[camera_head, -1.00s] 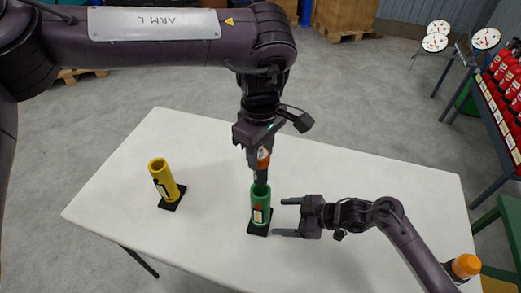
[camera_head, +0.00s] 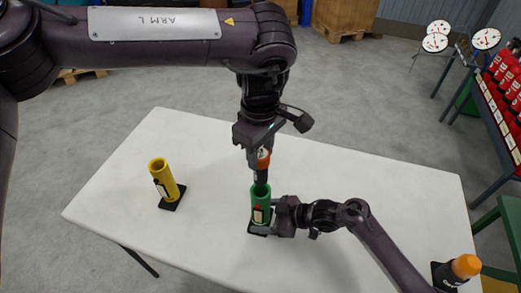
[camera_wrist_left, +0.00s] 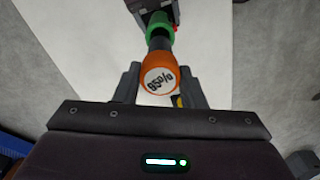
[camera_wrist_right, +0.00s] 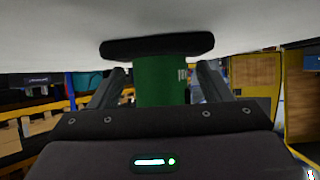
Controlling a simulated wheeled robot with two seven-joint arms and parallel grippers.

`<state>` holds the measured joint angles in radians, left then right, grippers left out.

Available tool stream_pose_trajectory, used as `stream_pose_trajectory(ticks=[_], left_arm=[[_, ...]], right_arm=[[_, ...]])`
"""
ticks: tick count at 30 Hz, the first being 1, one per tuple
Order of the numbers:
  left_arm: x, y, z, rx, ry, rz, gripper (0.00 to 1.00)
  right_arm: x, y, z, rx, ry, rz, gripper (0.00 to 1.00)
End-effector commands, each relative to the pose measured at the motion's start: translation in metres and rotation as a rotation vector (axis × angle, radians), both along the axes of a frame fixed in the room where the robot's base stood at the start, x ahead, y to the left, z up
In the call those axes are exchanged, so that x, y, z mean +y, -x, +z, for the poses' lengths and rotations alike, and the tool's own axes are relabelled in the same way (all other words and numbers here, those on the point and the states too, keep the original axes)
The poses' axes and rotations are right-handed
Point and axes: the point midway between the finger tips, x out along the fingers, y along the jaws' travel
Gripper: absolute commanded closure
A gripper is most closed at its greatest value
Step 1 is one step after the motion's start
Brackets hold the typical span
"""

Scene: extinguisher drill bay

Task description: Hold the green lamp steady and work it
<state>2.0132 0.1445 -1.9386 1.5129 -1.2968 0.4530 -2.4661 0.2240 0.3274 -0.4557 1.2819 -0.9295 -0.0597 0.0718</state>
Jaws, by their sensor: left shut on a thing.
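The green lamp (camera_head: 260,208) is an upright tube on a black base on the white table (camera_head: 330,188). My left gripper (camera_head: 259,168) is directly above it, shut on an orange-topped cell (camera_wrist_left: 158,80) marked 95%. The cell's dark lower end is at the lamp's open mouth; how far inside it is, I cannot tell. My right gripper (camera_head: 272,217) is level with the lamp from the right. In the right wrist view its fingers (camera_wrist_right: 160,88) stand open on both sides of the green tube, with gaps showing.
A yellow tube (camera_head: 164,180) on a black base stands at the table's left. Another orange-topped cell (camera_head: 465,267) stands in a black holder at the right front corner. A rack of red extinguishers (camera_head: 506,75) and round gauges stand beyond at right.

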Motion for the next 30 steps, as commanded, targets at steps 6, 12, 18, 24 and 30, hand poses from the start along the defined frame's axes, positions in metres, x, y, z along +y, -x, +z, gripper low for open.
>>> stream_pose_trajectory(ticks=[6,12,18,24,30], left_arm=[[0.0,0.0,0.0,-0.001,0.001,0.0,1.0],[0.0,0.0,0.0,0.0,0.0,0.0,1.0],[0.0,0.0,-0.008,0.001,-0.001,0.0,1.0],[0.0,0.0,-0.02,0.001,0.0,-0.001,1.0],[0.0,0.0,-0.03,0.0,0.0,0.0,1.0]], right_arm=[[0.0,0.0,0.0,0.0,0.0,0.0,0.58],[0.0,0.0,0.0,0.0,0.001,0.0,0.64],[-0.001,0.0,0.0,0.001,0.001,0.0,0.64],[-0.001,0.0,0.0,0.001,0.001,0.0,0.64],[-0.001,0.0,0.0,0.001,0.001,0.0,0.64]])
